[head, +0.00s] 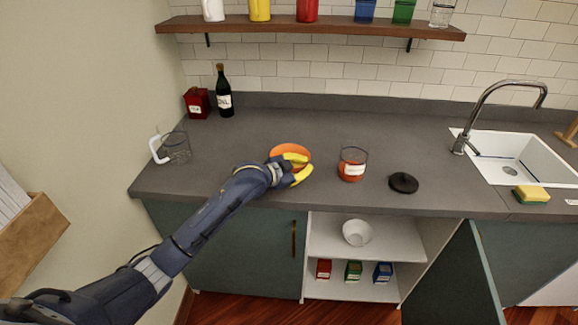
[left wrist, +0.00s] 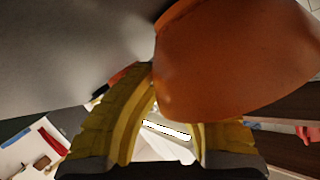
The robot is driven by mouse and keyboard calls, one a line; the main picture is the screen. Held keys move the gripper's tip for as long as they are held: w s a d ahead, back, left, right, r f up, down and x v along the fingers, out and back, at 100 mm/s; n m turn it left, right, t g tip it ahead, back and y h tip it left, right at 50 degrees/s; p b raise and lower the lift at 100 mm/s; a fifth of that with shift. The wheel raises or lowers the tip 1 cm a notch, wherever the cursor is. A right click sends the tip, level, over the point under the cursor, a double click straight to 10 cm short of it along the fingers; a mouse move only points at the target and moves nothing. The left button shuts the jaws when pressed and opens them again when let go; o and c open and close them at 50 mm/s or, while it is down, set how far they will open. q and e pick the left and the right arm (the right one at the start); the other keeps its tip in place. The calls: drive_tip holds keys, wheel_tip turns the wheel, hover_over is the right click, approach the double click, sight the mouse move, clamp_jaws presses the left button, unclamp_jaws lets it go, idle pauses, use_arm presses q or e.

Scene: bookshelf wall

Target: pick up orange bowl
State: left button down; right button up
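The orange bowl (head: 289,151) stands on the grey counter near its front edge, partly covered by my left gripper in the head view. My left gripper (head: 308,166) has yellow curved fingers at the near right side of the bowl. In the left wrist view the bowl (left wrist: 235,65) fills the upper right, very close to the fingers (left wrist: 160,95). One finger shows beside the bowl's edge and the other is partly hidden by the bowl. I cannot tell whether the fingers press on its wall. My right gripper is not in view.
A glass jar with orange contents (head: 352,164) and a black lid (head: 403,183) stand right of the bowl. A glass mug (head: 175,148), red box (head: 197,103) and dark bottle (head: 224,92) are left. A cabinet door (head: 455,275) hangs open below the counter.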

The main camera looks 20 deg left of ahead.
use_arm(q)
drive_tip(key=shift+r, duration=0.15)
wheel_tip(320, 180, up, 20)
idle(0.8)
idle(0.7)
